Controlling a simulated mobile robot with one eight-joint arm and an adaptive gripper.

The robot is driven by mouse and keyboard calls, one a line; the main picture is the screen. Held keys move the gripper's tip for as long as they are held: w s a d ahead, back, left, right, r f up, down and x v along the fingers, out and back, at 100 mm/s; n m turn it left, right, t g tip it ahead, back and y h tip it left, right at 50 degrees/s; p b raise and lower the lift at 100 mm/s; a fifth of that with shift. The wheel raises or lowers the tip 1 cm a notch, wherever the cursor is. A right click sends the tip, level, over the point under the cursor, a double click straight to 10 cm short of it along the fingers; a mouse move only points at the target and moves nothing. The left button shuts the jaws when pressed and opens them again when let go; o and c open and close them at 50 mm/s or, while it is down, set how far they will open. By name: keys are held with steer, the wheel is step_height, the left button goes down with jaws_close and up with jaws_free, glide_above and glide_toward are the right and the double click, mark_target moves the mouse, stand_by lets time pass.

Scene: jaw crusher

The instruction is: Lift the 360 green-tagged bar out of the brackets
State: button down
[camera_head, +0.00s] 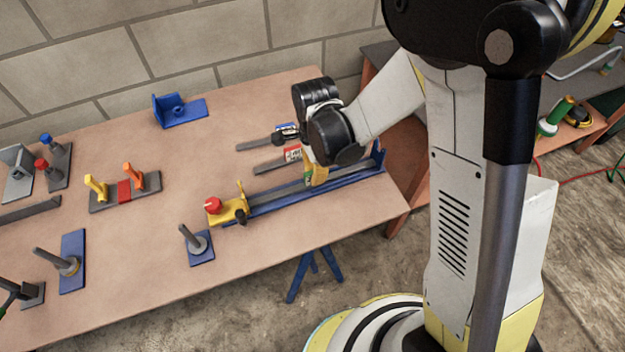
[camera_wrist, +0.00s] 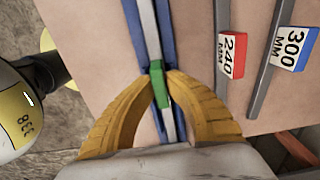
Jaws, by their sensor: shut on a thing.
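The green-tagged bar (camera_head: 283,195) is a long grey bar lying along a blue bracket rail (camera_head: 352,176) near the table's front right edge. In the wrist view the bar (camera_wrist: 148,35) runs lengthwise between the blue sides (camera_wrist: 133,30), and its green tag (camera_wrist: 158,88) sits between my fingertips. My gripper (camera_head: 312,180), with yellow fingers, points down over the bar and is shut on it at the tag. The fingertips also show in the wrist view (camera_wrist: 164,80). The number on the green tag is not readable. I cannot tell whether the bar is clear of the rail.
A yellow clamp with a red knob (camera_head: 213,205) stands at the rail's left end. Blue-based posts (camera_head: 200,245) and other fixtures stand further left on the table.

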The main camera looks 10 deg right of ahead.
steer(key=shift+r, duration=0.2)
steer(key=shift+r+p, duration=2.45)
steer(key=shift+r, duration=0.85)
